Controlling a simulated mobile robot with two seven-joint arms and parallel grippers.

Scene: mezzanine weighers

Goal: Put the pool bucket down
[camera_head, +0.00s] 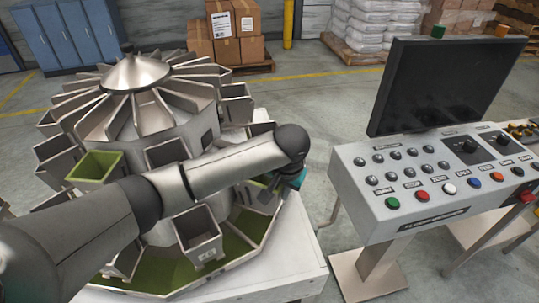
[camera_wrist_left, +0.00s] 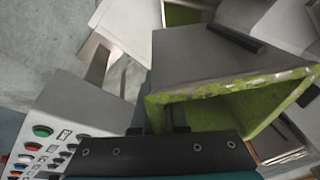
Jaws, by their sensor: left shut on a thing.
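My left gripper (camera_head: 275,190) reaches over the right side of the round weigher (camera_head: 135,75), largely hidden by my own arm in the head view. In the left wrist view the gripper (camera_wrist_left: 170,125) is shut on the near rim of a grey bucket with a worn green lining, the pool bucket (camera_wrist_left: 195,62). Its open mouth faces the camera. In the head view only a little green shows beside the gripper, and I cannot tell whether the bucket touches anything below. My right gripper is not in view.
Another green-lined bucket (camera_head: 95,166) is at the weigher's left. Grey buckets (camera_head: 199,236) ring its lower part. A pale table surface (camera_head: 290,262) lies in front right. A control console (camera_head: 440,195) with a monitor (camera_head: 445,85) stands to the right, with grey floor between.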

